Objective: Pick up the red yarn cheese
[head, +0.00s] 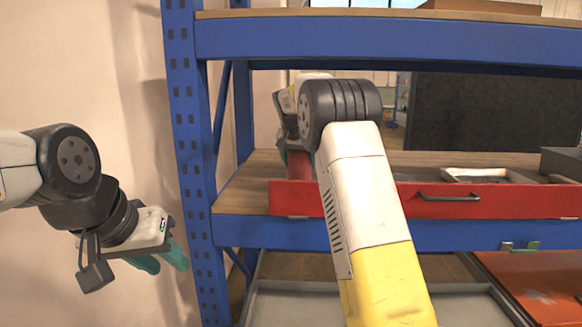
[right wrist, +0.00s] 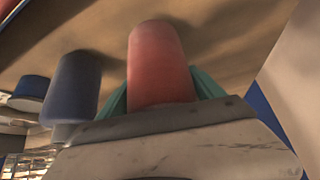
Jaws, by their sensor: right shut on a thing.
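The red yarn cheese (right wrist: 162,60) is a tall, rounded red cylinder in the middle of the right wrist view. My right gripper (right wrist: 163,92) has its teal fingers on both sides of it and is shut on it. In the head view my right arm reaches over the shelf, and the red yarn cheese (head: 299,167) shows just below the right gripper (head: 297,155), partly hidden by the arm. My left gripper (head: 160,259) is outside the shelf at the left, its teal fingers apart and empty.
A blue cylinder (right wrist: 75,85) stands left of the red one, with another blue round thing (right wrist: 30,92) farther left. The blue rack post (head: 190,150) stands between my arms. A red drawer front (head: 450,200) and a pale tray (head: 485,175) are at the right.

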